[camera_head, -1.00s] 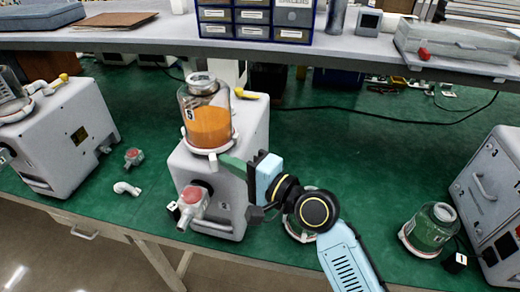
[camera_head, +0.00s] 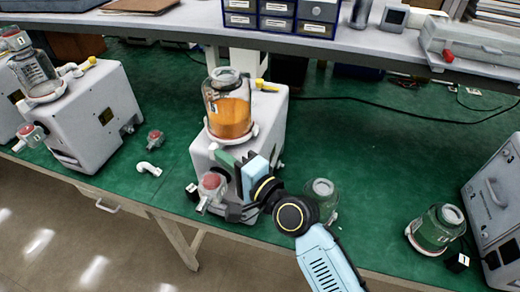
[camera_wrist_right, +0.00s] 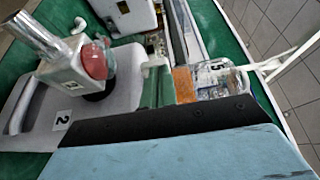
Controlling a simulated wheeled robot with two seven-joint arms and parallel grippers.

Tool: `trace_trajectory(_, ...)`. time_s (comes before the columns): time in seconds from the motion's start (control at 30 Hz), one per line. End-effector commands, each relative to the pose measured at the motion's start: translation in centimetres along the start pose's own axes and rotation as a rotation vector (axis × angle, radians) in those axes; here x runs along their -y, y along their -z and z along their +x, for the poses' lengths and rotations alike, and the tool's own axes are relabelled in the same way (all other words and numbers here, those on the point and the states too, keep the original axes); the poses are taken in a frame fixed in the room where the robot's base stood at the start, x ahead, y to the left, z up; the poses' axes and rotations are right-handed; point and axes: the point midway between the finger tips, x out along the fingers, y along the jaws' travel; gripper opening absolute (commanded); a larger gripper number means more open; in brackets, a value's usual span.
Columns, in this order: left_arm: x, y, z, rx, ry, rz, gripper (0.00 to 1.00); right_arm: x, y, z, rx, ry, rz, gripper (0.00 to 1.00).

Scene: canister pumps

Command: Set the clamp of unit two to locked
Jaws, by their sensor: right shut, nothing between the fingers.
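Unit two is the white pump box (camera_head: 240,165) in the middle; its front label "2" shows in the wrist view (camera_wrist_right: 62,120). On top stands a canister (camera_head: 229,118) with orange fluid, seated in a white collar; its label "5" shows in the wrist view (camera_wrist_right: 222,68). A yellow-tipped handle (camera_head: 266,86) sticks out behind it. I cannot tell the clamp's state. My right gripper (camera_head: 226,158) is shut and empty, close in front of the box below the collar, hiding part of it. I cannot tell whether it touches. My left gripper is not in view.
A red-knobbed fitting (camera_head: 212,184) juts from unit two near my gripper. A greenish jar (camera_head: 322,192) stands right of my wrist. Another pump (camera_head: 90,115) stands left, a grey unit (camera_head: 497,200) right. Loose fittings (camera_head: 149,169) lie on the green mat, with clear room behind.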

Motion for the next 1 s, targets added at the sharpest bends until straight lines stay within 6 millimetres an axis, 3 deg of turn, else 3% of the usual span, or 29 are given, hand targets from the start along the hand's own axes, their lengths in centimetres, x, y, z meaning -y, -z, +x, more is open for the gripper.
trace_trajectory(0.47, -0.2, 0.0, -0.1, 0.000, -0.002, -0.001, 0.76, 0.0, 0.2, -0.6, 0.006, -0.001, 0.000, 0.00)
trace_trajectory(0.67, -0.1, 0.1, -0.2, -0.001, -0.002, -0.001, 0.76, -0.1, 1.8, -3.4, 0.012, -0.002, -0.004, 0.00)
trace_trajectory(1.0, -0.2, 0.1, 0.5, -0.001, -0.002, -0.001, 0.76, -0.1, -1.1, -10.3, 0.012, -0.001, 0.000, 0.00)
